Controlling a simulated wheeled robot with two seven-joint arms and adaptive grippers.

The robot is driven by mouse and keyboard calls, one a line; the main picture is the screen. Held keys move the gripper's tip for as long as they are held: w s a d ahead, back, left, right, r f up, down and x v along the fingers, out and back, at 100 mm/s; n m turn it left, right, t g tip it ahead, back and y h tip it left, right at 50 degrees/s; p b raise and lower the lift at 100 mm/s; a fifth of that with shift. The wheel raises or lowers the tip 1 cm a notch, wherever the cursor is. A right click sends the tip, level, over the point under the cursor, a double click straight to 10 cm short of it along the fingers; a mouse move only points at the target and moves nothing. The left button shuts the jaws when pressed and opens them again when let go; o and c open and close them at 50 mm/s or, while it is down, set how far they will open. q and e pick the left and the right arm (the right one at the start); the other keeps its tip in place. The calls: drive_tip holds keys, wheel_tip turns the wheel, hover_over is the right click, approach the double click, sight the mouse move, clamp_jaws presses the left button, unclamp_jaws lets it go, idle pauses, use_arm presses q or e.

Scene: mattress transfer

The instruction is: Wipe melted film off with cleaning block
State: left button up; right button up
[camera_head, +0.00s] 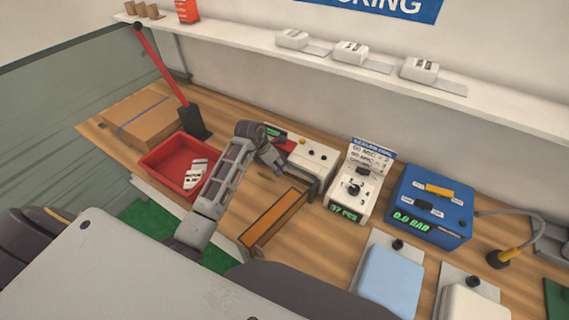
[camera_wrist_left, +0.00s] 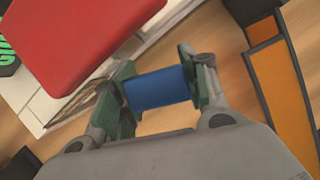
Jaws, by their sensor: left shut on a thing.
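My left gripper (camera_head: 277,166) is beside the white sealing machine (camera_head: 316,160) in the head view. In the left wrist view the gripper (camera_wrist_left: 160,92) is shut on a blue block (camera_wrist_left: 158,88), the cleaning block, held between its green-padded fingers. The machine's red part (camera_wrist_left: 85,35) is at the upper left there, with a white body edge (camera_wrist_left: 30,100) and a dark, striped strip beside it. The block appears apart from the red part. I cannot make out melted film. My right gripper is in neither view.
An orange, dark-framed tray (camera_head: 272,222) lies right of my left arm. A red bin (camera_head: 160,178) with white packets is left. A white dial device (camera_head: 352,190) and a blue box (camera_head: 430,205) stand right. A cardboard box (camera_head: 140,118) is at the far left.

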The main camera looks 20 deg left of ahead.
use_arm(q)
drive_tip(key=shift+a, duration=0.2)
drive_tip(key=shift+s, duration=0.1)
drive_tip(key=shift+f, duration=0.6)
drive_tip(key=shift+f+b, duration=0.5)
drive_tip(key=shift+f, duration=0.05)
drive_tip(key=shift+f+b, duration=1.4)
drive_tip(key=shift+f, duration=0.4)
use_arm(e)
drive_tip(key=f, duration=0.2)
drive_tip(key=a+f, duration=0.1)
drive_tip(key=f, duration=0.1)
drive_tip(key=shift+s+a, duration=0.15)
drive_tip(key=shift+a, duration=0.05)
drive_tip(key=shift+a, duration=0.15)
